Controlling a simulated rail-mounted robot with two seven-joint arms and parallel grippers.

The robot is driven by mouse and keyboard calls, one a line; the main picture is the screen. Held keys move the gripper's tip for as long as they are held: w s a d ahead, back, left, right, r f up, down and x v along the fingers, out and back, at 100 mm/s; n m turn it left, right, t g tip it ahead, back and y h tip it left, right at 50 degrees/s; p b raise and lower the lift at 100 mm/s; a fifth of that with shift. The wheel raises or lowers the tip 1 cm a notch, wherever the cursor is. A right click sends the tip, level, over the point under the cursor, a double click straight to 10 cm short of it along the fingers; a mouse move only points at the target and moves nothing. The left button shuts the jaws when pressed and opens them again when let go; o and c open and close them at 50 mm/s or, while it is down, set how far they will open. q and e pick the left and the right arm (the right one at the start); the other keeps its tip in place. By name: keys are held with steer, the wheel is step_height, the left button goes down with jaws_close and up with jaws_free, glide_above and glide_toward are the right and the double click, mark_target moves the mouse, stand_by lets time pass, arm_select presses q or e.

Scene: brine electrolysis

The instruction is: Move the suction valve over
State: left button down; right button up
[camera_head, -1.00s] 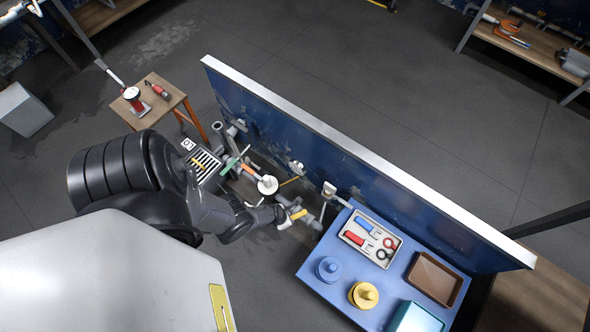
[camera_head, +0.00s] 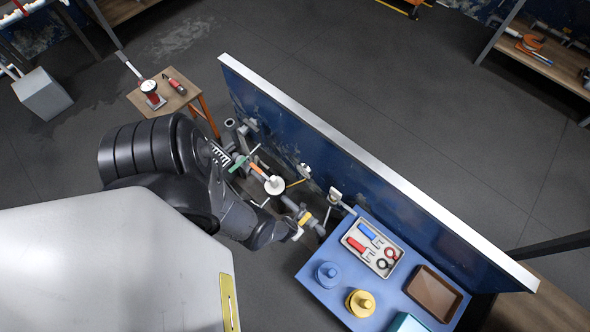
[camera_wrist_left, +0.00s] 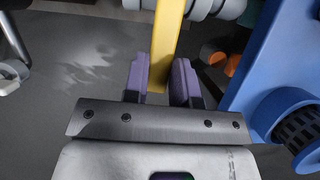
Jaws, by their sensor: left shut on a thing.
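The suction valve's yellow lever (camera_wrist_left: 167,50) runs between the two purple fingers of my left gripper (camera_wrist_left: 160,84) in the left wrist view. The fingers are shut on the lever near its end. In the head view the yellow lever (camera_head: 304,218) shows as a small patch on the pipework. My left gripper (camera_head: 298,232) reaches it from the lower left, and its fingers are small there. The valve body is partly hidden by my arm. My right gripper is not in view.
A blue table (camera_head: 331,293) stands right of the valve, close to my left gripper. It holds a tool tray (camera_head: 350,250), a blue knobbed part (camera_head: 328,274), a yellow one (camera_head: 361,302) and a brown tray (camera_head: 433,297). A blue panel (camera_head: 390,215) stands behind the pipework.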

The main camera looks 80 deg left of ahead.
arm_select(q)
steer(key=shift+w, duration=0.1)
stand_by(0.4)
steer(key=c, duration=0.9)
jaws_free()
steer(key=shift+w, duration=0.1)
steer(key=shift+d+r, duration=0.1)
steer(key=shift+r, duration=0.05)
steer(key=shift+p+v, duration=6.5)
steer(key=shift+v, duration=0.3)
